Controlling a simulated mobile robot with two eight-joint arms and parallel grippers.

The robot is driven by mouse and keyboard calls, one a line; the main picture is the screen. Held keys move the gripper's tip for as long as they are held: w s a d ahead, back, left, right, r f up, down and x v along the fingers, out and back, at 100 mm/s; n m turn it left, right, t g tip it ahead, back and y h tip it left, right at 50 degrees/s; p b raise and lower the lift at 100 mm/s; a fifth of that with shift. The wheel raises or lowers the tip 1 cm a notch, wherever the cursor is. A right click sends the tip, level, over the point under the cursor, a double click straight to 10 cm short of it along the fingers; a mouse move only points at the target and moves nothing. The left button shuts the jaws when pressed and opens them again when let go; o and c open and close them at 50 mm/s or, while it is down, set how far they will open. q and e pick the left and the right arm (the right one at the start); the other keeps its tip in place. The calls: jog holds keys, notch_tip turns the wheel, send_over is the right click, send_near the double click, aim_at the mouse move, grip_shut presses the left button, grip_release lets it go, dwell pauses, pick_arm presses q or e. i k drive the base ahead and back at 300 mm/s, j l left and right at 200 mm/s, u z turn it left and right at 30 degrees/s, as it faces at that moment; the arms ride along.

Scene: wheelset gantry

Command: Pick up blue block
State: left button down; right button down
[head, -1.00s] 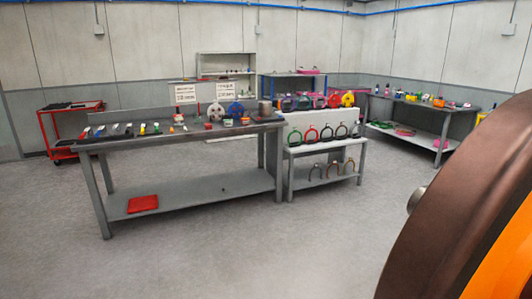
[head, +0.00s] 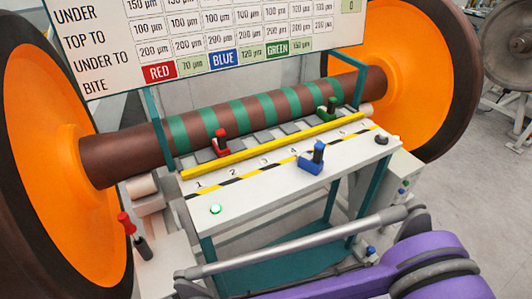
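The blue block (head: 313,160) sits on the white, slanted bench top, near the black-and-yellow striped line and to the right of the middle. It has a flat base and a darker upright part. A red block (head: 220,145) and a green block (head: 327,108) of similar shape stand farther back, by the yellow bar. Neither of my grippers can be made out in the head view.
A brown axle (head: 222,118) with green bands runs behind the bench between two large orange wheels (head: 45,150). A sign (head: 210,38) hangs above it. The bench top (head: 240,195) is mostly clear in front, with a lit green button (head: 215,209).

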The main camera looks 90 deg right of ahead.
aim_at(314, 164)
jog(key=z, duration=3.35)
